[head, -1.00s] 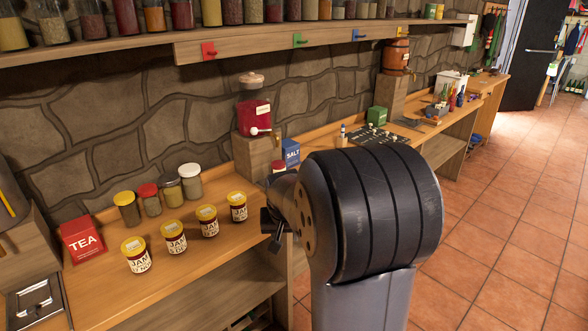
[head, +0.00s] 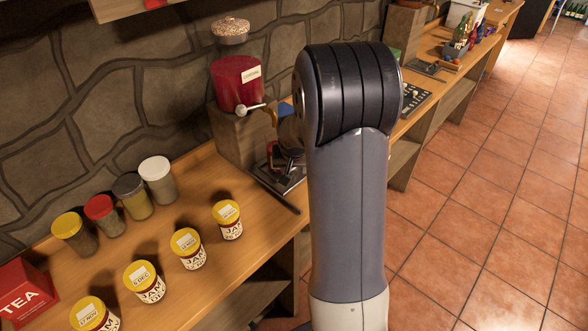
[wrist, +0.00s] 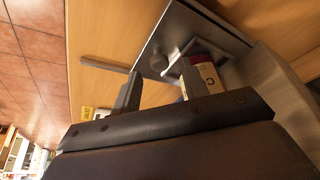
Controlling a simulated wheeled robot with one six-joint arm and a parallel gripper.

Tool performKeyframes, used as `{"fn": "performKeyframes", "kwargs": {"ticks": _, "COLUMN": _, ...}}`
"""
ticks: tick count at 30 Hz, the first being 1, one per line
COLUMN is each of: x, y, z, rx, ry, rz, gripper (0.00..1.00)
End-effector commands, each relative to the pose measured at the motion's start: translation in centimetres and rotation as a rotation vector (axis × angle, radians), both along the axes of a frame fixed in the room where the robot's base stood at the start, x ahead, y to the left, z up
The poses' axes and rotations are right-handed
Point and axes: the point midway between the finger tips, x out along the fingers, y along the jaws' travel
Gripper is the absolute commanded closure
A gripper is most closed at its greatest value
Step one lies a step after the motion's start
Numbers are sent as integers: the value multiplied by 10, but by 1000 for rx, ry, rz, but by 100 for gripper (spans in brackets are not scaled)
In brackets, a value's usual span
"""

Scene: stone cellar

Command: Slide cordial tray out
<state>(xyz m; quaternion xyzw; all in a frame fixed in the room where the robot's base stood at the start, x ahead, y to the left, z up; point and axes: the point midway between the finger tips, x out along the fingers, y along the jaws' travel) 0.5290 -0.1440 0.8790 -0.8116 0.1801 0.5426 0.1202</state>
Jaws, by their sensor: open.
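The cordial dispenser (head: 237,85), a red-filled jar with a white label and spout, stands on a wooden block. A dark flat metal tray (head: 262,178) lies at the block's foot on the bench, with a bar (head: 284,200) along its front side. In the wrist view the grey tray (wrist: 190,28) shows beyond the fingers, with a round knob and the bar (wrist: 104,66) to its left. My gripper (wrist: 160,92) is open, its fingers over the tray's near part. A red item with a white label (wrist: 207,76) shows beside the right finger, partly hidden. In the head view my arm hides part of the tray.
Several jam jars (head: 188,248) and spice jars (head: 158,180) stand on the bench to the left, with a red tea box (head: 24,293). A dark board (head: 412,100) lies farther right. The tiled floor (head: 470,220) in front is clear.

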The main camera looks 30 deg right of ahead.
Motion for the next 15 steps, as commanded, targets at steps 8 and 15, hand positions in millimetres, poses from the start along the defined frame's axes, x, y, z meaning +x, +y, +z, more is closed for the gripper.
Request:
{"fn": "performKeyframes", "kwargs": {"ticks": 8, "x": 6, "y": -3, "z": -17, "rx": 0, "ry": 0, "rz": -1, "gripper": 58}}
{"fn": "performKeyframes", "kwargs": {"ticks": 15, "x": 7, "y": -3, "z": -18, "rx": 0, "ry": 0, "rz": -1, "gripper": 58}}
